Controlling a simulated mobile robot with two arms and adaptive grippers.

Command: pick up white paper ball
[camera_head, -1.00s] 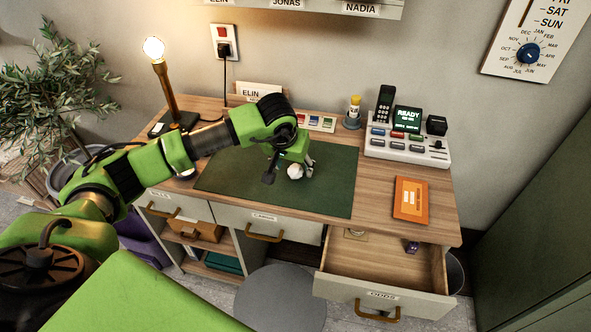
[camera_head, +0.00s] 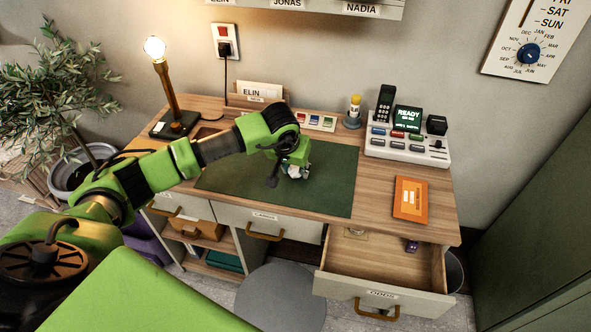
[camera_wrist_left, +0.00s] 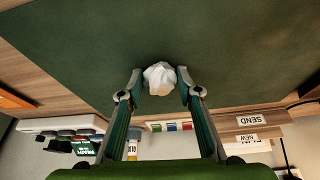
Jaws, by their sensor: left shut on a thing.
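The white paper ball (camera_wrist_left: 159,78) is crumpled and sits between the two fingertips of my left gripper (camera_wrist_left: 160,85) in the left wrist view. In the head view my left gripper (camera_head: 294,172) is over the green desk mat (camera_head: 335,190), and the ball (camera_head: 292,171) is partly hidden by the fingers. The gripper is shut on the ball, low over the mat; I cannot tell whether the ball still touches it. My right gripper is not in view.
An open drawer (camera_head: 385,262) sticks out at the desk's front right. An orange booklet (camera_head: 411,199) and a white console (camera_head: 408,148) are on the right of the desk. A lamp (camera_head: 165,85) stands at the back left. A grey round stool (camera_head: 281,297) is in front.

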